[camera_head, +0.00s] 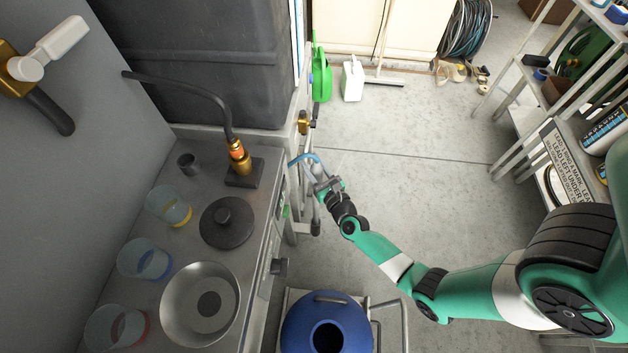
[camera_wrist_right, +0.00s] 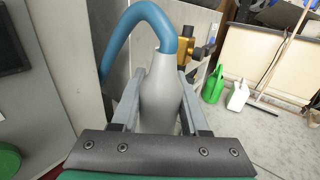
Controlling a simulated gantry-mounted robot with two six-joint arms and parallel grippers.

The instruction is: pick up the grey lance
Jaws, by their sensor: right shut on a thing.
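The grey lance (camera_wrist_right: 160,100) is a smooth grey body with a blue hose (camera_wrist_right: 140,18) arching from its top. In the right wrist view it stands between the two fingers of my right gripper (camera_wrist_right: 160,92), which is shut on it. In the head view my right gripper (camera_head: 327,186) is just right of the steel counter's edge, with the blue hose (camera_head: 306,157) curving from it toward the counter side. The lance is small and partly hidden by the gripper there. My left gripper is not in view.
The steel counter (camera_head: 265,190) holds cups, a pan (camera_head: 175,305) and a brass nozzle on a black base (camera_head: 243,172). A blue round vessel (camera_head: 300,325) stands below my right arm. A green watering can (camera_head: 321,78) and white jug (camera_head: 352,80) stand behind. Floor right of the gripper is clear.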

